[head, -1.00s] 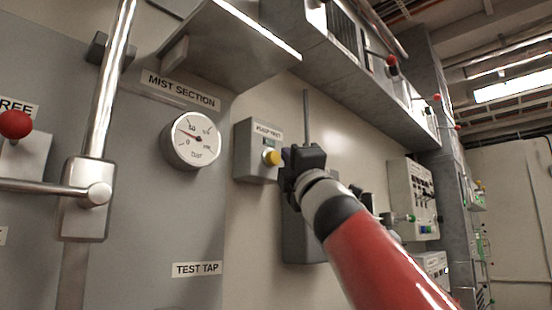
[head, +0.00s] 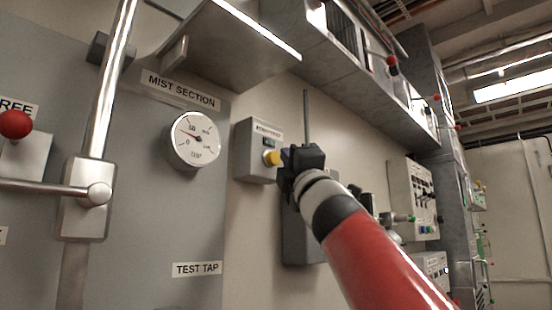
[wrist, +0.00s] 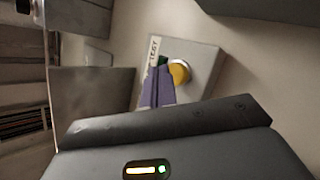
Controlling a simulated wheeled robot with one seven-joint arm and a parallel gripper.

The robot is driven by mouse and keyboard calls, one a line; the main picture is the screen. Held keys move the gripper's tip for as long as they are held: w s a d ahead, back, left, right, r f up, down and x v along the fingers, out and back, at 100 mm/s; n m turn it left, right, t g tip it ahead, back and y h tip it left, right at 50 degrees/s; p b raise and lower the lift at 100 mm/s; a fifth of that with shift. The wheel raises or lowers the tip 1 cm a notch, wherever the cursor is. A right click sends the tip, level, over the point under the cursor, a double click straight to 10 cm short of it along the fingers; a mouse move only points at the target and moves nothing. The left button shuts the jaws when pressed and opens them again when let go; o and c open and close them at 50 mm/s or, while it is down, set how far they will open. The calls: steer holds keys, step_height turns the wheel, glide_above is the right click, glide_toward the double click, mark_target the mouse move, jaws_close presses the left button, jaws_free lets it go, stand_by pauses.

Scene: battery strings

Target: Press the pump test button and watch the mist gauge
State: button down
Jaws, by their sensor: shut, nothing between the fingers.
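The pump test box (head: 251,160) is a grey box on the wall with a label on top and a yellow round button (head: 271,158) on its face. My gripper (head: 285,165) is shut and empty, its tip just right of the button in the head view. In the wrist view the shut fingers (wrist: 157,88) overlap the box beside the yellow button (wrist: 180,72); I cannot tell whether they touch it. A small green part (head: 269,143) shows above the button. The round white mist gauge (head: 195,141) hangs under the MIST SECTION label, its needle pointing to the upper left.
A metal lever (head: 45,188) and a vertical pipe (head: 108,85) stand at the left, near a red knob (head: 15,124). A TEST TAP label (head: 197,269) is below. More panels (head: 413,195) line the wall at right.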

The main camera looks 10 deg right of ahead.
steer(key=shift+w+a, duration=0.2)
steer(key=shift+w, duration=0.05)
steer(key=shift+w+a, duration=0.4)
steer(key=shift+w, duration=0.2)
stand_by(0.9)
steer(key=shift+s+d, duration=0.1)
stand_by(0.3)
steer(key=shift+s+d, duration=0.5)
steer(key=shift+s, duration=0.3)
steer(key=s+d, duration=0.1)
steer(key=s, duration=0.1)
steer(key=s+d, duration=0.2)
steer(key=shift+p, duration=0.4)
stand_by(0.6)
